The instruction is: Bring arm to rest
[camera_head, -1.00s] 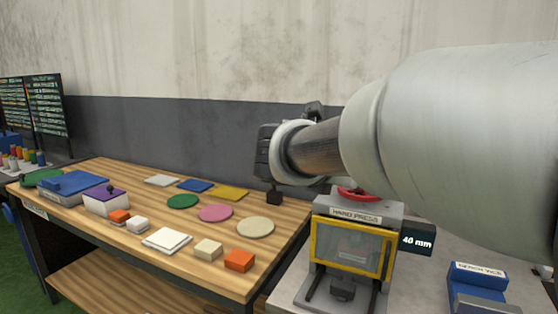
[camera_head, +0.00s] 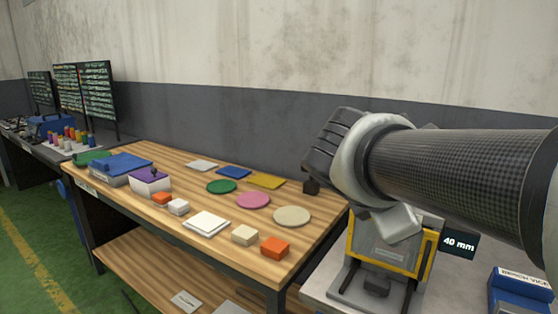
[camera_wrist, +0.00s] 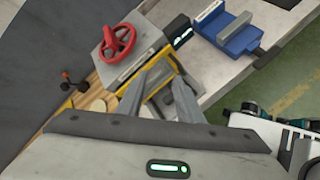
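My arm reaches in from the right in the head view, with its dark wrist end above the hand press (camera_head: 378,255). The fingers cannot be made out there. In the wrist view my gripper (camera_wrist: 160,84) has its two grey fingers apart with nothing between them. They hang over the yellow-framed front of the hand press, whose red handwheel (camera_wrist: 116,42) shows beyond the left finger. I cannot tell the height of the fingers above it.
A wooden table (camera_head: 130,195) on the left carries coloured discs, plates, small blocks and a blue case (camera_head: 122,167). A blue vice (camera_wrist: 232,35) stands right of the press. A dark object (camera_head: 311,187) stands at the table's back corner. Green floor (camera_head: 35,225) is clear at the left.

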